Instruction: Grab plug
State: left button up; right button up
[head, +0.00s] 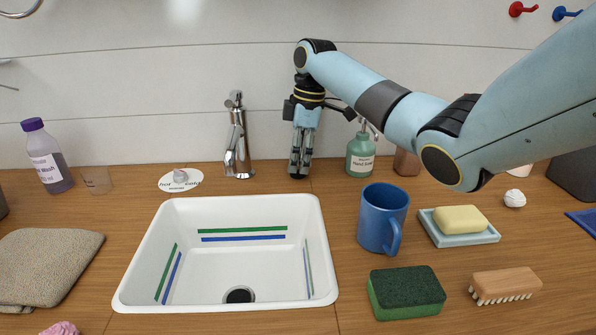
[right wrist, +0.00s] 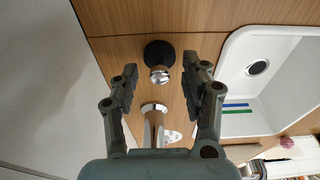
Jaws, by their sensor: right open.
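The plug (right wrist: 158,57) is a black disc with a shiny chrome knob. In the right wrist view it stands on the wooden counter, just beyond and between my fingertips. In the head view my gripper mostly hides it. My right gripper (head: 300,170) points down at the counter behind the sink, right of the tap. In the right wrist view the right gripper (right wrist: 163,80) is open, one finger on each side, with nothing between the pads that I can see gripped. My left gripper is not in view.
The white sink (head: 320,245) with its open drain (head: 240,295) lies in front. The chrome tap (head: 238,140) stands left of my gripper, the green soap bottle (head: 360,155) to its right. A blue mug (head: 380,217) stands right of the sink.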

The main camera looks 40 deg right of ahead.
jog(key=shift+f, duration=0.6)
grip_shut()
jog(key=shift+r, duration=0.1)
jog(key=shift+r, duration=0.45)
jog(key=r, duration=0.3)
jog(key=shift+s+d+r, duration=0.1)
jog(key=shift+s+r, duration=0.2)
jog(key=shift+s, duration=0.05)
jog(key=s+r+p, duration=0.2)
jog(key=s+r, duration=0.4)
jog(key=s, duration=0.5)
jog(key=shift+d+r, duration=0.15)
jog(key=shift+r, duration=0.05)
